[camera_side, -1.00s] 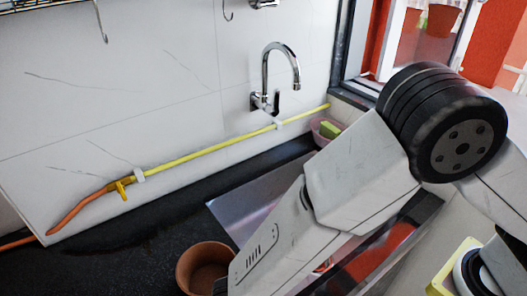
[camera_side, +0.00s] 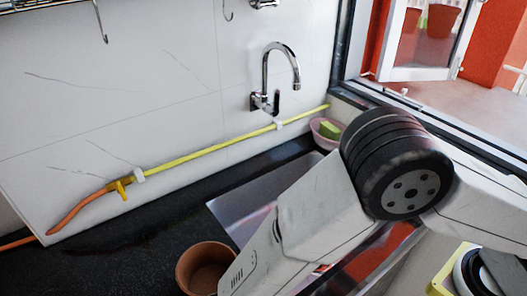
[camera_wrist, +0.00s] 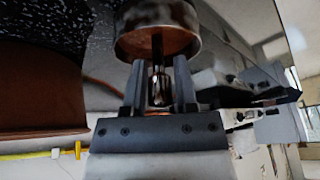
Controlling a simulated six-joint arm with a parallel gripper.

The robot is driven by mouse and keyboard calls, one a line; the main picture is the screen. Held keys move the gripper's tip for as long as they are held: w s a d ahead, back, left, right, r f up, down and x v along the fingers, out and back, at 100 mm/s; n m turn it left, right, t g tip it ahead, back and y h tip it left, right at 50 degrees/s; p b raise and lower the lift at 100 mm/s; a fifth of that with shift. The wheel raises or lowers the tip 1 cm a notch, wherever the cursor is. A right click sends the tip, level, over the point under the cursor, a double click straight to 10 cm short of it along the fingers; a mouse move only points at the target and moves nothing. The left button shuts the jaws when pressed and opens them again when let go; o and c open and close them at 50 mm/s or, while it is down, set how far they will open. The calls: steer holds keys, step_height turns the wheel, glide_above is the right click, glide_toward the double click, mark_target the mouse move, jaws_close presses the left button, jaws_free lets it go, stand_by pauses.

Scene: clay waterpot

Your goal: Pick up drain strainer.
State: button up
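In the wrist view, a round metal and copper-coloured drain strainer (camera_wrist: 158,38) is at top centre. A thin stem with a shiny knob runs from it toward my palm. My gripper (camera_wrist: 159,75) has its two dark fingers apart, one on each side of the knob. Narrow gaps seem to show between the knob and the fingers, so it looks open around it. In the side view, my arm hides both the strainer and my gripper.
A terracotta pot (camera_side: 203,268) stands on the dark counter (camera_side: 130,255), near my arm; a large brown pot side (camera_wrist: 40,80) fills the wrist view's left. The metal sink (camera_side: 255,200) lies partly behind my arm. A tap (camera_side: 270,80), yellow pipe (camera_side: 210,152) and pink bowl (camera_side: 325,132) are along the wall.

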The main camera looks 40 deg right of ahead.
jaws_close()
steer(key=shift+r, duration=0.15)
steer(key=shift+r, duration=0.75)
steer(key=s+d+r, duration=0.9)
steer(key=d+r, duration=0.1)
steer(key=r, duration=0.1)
steer(key=shift+s+d, duration=0.15)
steer(key=shift+d, duration=0.05)
steer(key=shift+r, duration=0.1)
stand_by(0.6)
